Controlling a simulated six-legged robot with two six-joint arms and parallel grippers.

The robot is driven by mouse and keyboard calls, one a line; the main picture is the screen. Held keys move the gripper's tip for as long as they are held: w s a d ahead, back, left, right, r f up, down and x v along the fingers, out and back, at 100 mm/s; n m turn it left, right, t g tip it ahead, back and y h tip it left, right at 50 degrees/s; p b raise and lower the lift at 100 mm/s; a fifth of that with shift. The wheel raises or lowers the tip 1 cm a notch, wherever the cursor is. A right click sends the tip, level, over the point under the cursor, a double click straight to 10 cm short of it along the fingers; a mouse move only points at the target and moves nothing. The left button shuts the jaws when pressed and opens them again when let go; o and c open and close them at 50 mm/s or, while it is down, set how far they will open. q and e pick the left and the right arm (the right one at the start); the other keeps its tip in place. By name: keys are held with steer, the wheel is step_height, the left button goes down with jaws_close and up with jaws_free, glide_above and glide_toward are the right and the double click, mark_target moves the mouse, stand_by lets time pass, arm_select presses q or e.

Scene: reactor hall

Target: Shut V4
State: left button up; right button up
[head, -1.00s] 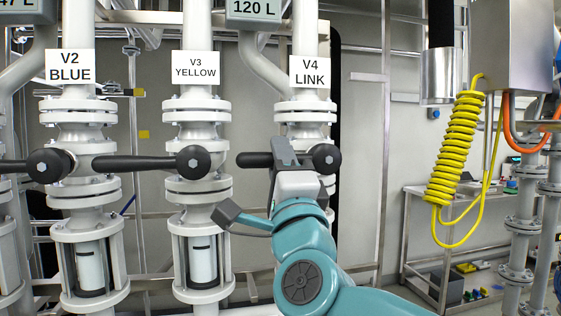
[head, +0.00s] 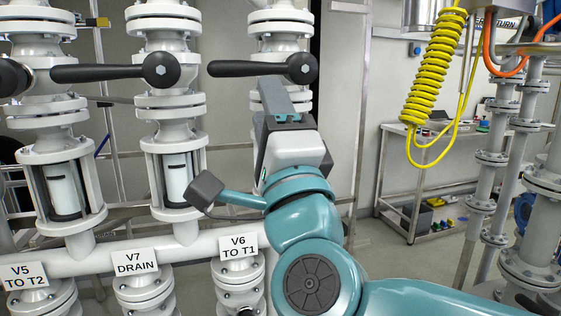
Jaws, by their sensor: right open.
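The V4 valve has a black lever (head: 235,69) that lies level and points left from its hub (head: 303,68). Its name plate is out of the picture now; the earlier view shows it above this valve. My right gripper (head: 276,98) is just below and in front of the lever, near the hub end. Its jaws are open, with one dark finger pointing up and its tip close to the lever's underside. Whether it touches the lever I cannot tell. The gripper hides part of the V4 pipe. My left gripper is not in view.
The V3 lever (head: 105,72) lies level to the left. Labels V5 (head: 27,276), V7 (head: 135,261) and V6 (head: 238,245) mark lower valves. A yellow coiled hose (head: 433,65) hangs at right, before a bench (head: 400,190). Pipes stand at far right.

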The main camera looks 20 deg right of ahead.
steer(key=v, duration=0.6)
steer(key=shift+s+b, duration=0.15)
steer(key=shift+b, duration=0.3)
